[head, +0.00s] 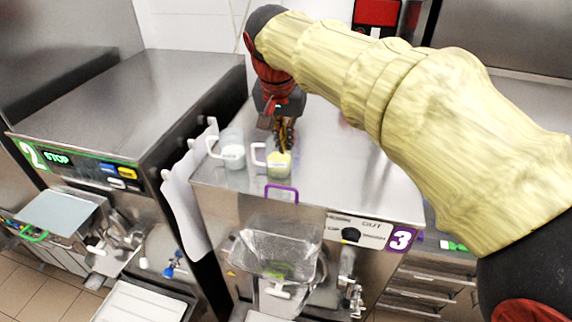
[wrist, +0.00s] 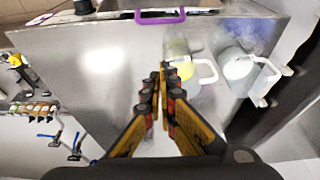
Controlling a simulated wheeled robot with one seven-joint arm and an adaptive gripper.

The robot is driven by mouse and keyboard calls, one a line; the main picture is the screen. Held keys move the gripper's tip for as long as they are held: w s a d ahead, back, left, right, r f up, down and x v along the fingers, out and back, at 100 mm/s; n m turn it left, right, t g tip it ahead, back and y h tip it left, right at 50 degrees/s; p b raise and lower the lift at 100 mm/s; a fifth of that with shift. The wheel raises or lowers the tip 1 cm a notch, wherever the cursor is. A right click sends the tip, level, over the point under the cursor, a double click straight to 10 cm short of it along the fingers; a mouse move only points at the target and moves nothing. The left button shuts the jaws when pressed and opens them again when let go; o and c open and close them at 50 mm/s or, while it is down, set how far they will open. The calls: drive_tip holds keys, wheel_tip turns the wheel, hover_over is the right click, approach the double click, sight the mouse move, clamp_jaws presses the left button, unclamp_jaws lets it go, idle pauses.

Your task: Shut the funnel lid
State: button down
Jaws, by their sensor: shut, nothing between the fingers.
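The open funnel (head: 275,250) on the front of machine 3 is clear-looking and has some green at its bottom. A purple handle (head: 282,193) stands up behind it at the machine's front top edge; it looks like the handle of the raised funnel lid, whose plate I cannot clearly make out. The purple handle also shows at the top of the wrist view (wrist: 160,17). My gripper (head: 284,142) is shut and empty, pointing down over the steel top, behind the handle and apart from it. Its fingertips (wrist: 161,72) meet in the wrist view.
A jug with yellow-green content (head: 279,165) stands close by the fingertips, between them and the handle. A jug with white content (head: 233,156) is left of it. Machine 2 (head: 85,175) stands at left, its funnel under a grey lid (head: 58,211). The steel top's right side is clear.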

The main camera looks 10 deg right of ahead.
drive_tip(key=p+x, duration=0.1)
drive_tip(key=x, duration=0.8)
drive_tip(key=shift+w+f, duration=0.2)
drive_tip(key=shift+f, duration=0.15)
drive_tip(key=shift+s+a+f+p, duration=0.1)
drive_tip(key=shift+s+f+p, duration=0.05)
drive_tip(key=shift+p, duration=0.2)
drive_tip(key=shift+s+a+p, duration=0.2)
drive_tip(key=shift+s+a, duration=0.1)
drive_tip(key=shift+s, duration=0.55)
drive_tip(key=shift+s+a+p, duration=0.15)
drive_tip(key=shift+s+a, duration=0.2)
drive_tip(key=shift+s, duration=0.45)
drive_tip(key=shift+s+b, duration=0.1)
drive_tip(key=shift+b, duration=0.4)
drive_tip(key=shift+s+a+b, duration=0.15)
drive_tip(key=shift+s+b, duration=0.3)
drive_tip(key=shift+b, duration=0.1)
drive_tip(key=shift+a+t+b, duration=0.1)
drive_tip(key=shift+t+b, duration=0.2)
